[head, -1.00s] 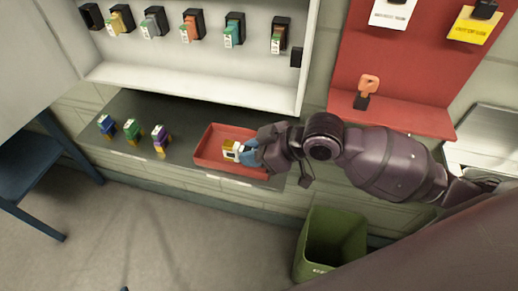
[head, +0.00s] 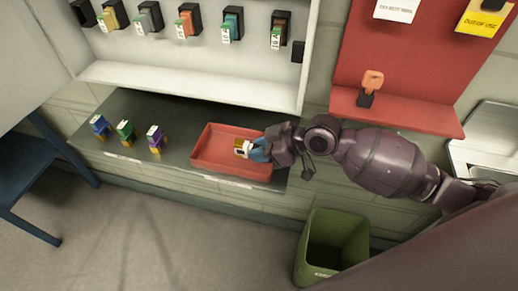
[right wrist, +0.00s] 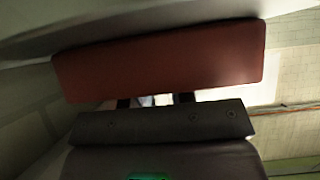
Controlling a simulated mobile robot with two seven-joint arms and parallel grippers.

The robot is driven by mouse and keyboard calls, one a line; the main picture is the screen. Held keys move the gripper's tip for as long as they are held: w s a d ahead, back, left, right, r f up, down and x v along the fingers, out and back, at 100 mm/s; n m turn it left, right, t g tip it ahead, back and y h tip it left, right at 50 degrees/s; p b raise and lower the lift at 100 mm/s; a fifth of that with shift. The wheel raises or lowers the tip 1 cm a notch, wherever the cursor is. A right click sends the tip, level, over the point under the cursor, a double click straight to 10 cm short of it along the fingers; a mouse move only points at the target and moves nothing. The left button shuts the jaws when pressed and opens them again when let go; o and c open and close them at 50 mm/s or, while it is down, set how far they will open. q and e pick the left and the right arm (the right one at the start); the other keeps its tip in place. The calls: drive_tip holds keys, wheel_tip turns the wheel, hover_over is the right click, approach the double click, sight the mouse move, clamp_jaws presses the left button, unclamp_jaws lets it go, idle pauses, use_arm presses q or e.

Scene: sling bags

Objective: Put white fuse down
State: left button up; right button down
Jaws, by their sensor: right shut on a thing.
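The white fuse (head: 242,148), white with a yellowish part, is in the jaws of my right gripper (head: 257,150). The gripper is shut on it, over the right part of the red tray (head: 208,160) on the dark shelf. I cannot tell whether the fuse touches the tray floor. In the right wrist view the red tray (right wrist: 160,62) fills the upper middle, and the gripper's own body hides most of the fuse. My left gripper is not in view.
A blue fuse (head: 100,124), a green fuse (head: 125,130) and a purple fuse (head: 154,136) stand on the dark shelf (head: 180,125) left of the tray. Several fuse holders line the white cabinet above. A green bin (head: 312,250) stands on the floor below right.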

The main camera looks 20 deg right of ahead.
idle(0.3)
drive_tip(key=c, duration=1)
unclamp_jaws()
drive_tip(key=shift+d+r, duration=0.1)
drive_tip(key=shift+r, duration=0.05)
drive_tip(key=p+v, duration=0.1)
drive_tip(key=v, duration=1)
drive_tip(key=shift+s+d+r, duration=0.2)
drive_tip(key=shift+s+d, duration=0.05)
